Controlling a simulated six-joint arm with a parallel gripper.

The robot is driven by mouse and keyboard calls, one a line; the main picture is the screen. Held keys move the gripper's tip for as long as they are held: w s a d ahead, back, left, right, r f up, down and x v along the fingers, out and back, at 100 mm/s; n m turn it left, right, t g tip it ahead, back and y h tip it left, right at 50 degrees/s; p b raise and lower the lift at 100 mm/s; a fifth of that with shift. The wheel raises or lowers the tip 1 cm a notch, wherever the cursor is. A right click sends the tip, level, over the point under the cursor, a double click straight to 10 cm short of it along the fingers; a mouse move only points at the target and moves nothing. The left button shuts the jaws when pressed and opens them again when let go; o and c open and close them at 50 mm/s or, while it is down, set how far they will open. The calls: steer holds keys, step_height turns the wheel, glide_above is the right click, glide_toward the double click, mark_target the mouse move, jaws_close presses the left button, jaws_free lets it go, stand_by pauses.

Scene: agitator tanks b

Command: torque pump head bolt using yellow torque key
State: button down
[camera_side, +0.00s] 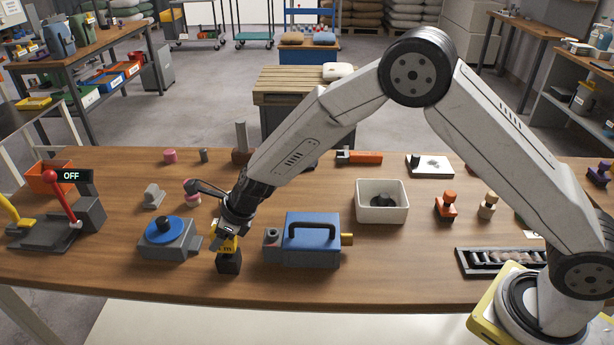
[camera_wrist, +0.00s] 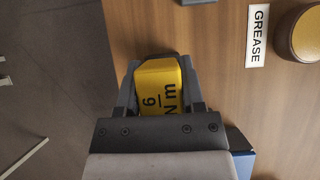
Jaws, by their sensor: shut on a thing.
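My gripper (camera_side: 229,232) is shut on the yellow torque key (camera_side: 225,244), near the front edge of the table. In the wrist view the key (camera_wrist: 160,90) sits between both fingers and reads "6 N m". A small black block (camera_side: 229,264) is directly below the key; I cannot tell whether it is part of the key or a stand. A blue pump-like unit (camera_side: 318,251) with a dark handle stands just right of my gripper, with a grey block on its left end and a yellow stub on its right. I cannot clearly make out the bolt.
A grey box with a blue disc (camera_side: 166,226) stands close left of my gripper. A white bin (camera_side: 382,217) is right of the blue unit. A lever stand with an "OFF" sign (camera_side: 71,176) is far left. A "GREASE" label (camera_wrist: 257,36) lies on the table.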

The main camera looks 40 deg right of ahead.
steer(key=shift+r, duration=5)
steer(key=c, duration=0.9)
jaws_free()
jaws_close()
steer(key=shift+d, duration=0.1)
steer(key=shift+s+d+r+n+g+y, duration=0.1)
steer(key=shift+s+d+n+g+y, duration=0.2)
steer(key=shift+d+n, duration=0.45)
steer(key=shift+s+d+r+n+g+y, duration=0.1)
steer(key=shift+d+n+g+y, duration=0.25)
steer(key=shift+d+n, duration=0.35)
steer(key=s+d+r+n+g, duration=0.3)
steer(key=d+n+g, duration=0.2)
steer(key=n, duration=0.4)
steer(key=shift+s+d+r, duration=0.2)
steer(key=shift+s+d, duration=0.2)
steer(key=shift+d, duration=0.45)
